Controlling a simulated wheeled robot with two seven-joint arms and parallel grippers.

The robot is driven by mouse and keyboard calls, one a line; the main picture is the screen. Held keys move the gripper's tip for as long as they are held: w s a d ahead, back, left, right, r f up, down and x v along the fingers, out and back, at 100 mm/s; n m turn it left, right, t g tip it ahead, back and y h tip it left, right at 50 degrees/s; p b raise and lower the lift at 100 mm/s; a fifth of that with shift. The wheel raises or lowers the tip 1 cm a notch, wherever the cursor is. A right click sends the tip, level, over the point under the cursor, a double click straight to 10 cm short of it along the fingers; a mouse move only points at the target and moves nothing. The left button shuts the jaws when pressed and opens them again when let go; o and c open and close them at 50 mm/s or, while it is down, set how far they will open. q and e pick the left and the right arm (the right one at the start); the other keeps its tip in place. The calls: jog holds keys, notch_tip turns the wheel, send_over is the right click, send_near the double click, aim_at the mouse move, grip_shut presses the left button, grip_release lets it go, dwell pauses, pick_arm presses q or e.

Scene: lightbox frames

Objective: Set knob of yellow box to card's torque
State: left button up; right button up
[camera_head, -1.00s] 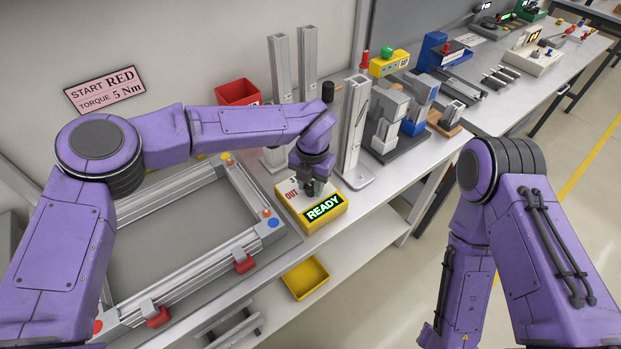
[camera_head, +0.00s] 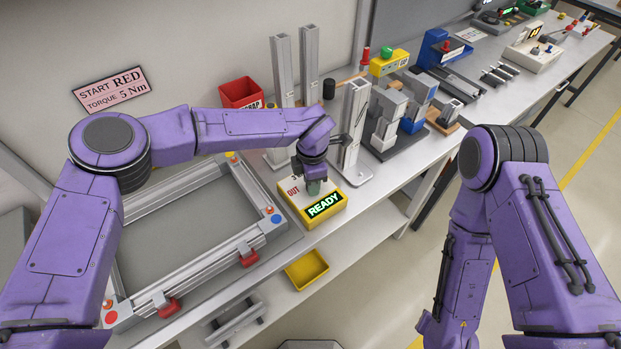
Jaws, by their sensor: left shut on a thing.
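The yellow box (camera_head: 322,213) stands on the bench right of the aluminium frame. Its front display reads READY in green, and "OUT" is printed in red on its top. The pink card (camera_head: 108,89) on the wall reads "START RED, TORQUE 5 Nm". My left gripper (camera_head: 313,187) points down onto the top of the yellow box and is shut on its knob. The gripper hides the knob, so its setting cannot be read. My right arm (camera_head: 500,200) hangs at the right; its gripper is not visible.
An aluminium frame (camera_head: 195,268) with coloured corner dots and red clamps lies on the bench at left. Upright metal posts (camera_head: 355,120) stand close behind the gripper. A red bin (camera_head: 240,94) stands at the back. A yellow tray (camera_head: 306,270) sits below the bench edge.

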pick_arm(q)
jog(key=shift+d+m, duration=0.1)
jog(key=shift+m, duration=0.4)
jog(key=o, duration=1)
jog(key=shift+o, duration=0.2)
notch_tip(320, 180, up, 10)
jog(key=b, duration=0.3)
jog(key=shift+s+r, duration=0.15)
jog(key=shift+r, duration=0.1)
